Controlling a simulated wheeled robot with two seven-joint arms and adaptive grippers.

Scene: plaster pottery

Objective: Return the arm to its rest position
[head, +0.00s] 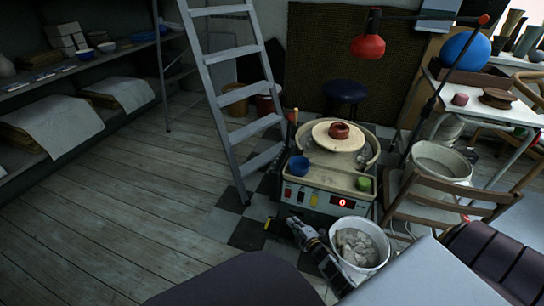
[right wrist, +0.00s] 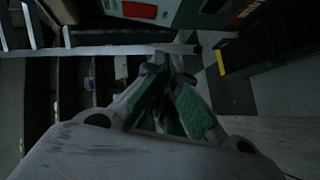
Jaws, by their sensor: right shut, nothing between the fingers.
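My right gripper (head: 296,224) is low in front of the pottery wheel, just left of the white bucket in the head view. In the right wrist view, the right gripper (right wrist: 168,62) shows its green-padded fingers together with nothing held. My left gripper is in neither view. The pottery wheel (head: 325,205) has a red digital display and bears a small reddish pot (head: 339,130) on its round bat. A blue cup (head: 299,166) and a green item (head: 364,184) sit on its deck.
The white bucket (head: 374,262) of greyish stuff stands close to my right arm. A shelf (head: 75,68) lines the left. The plank floor (head: 140,200) at left is clear.

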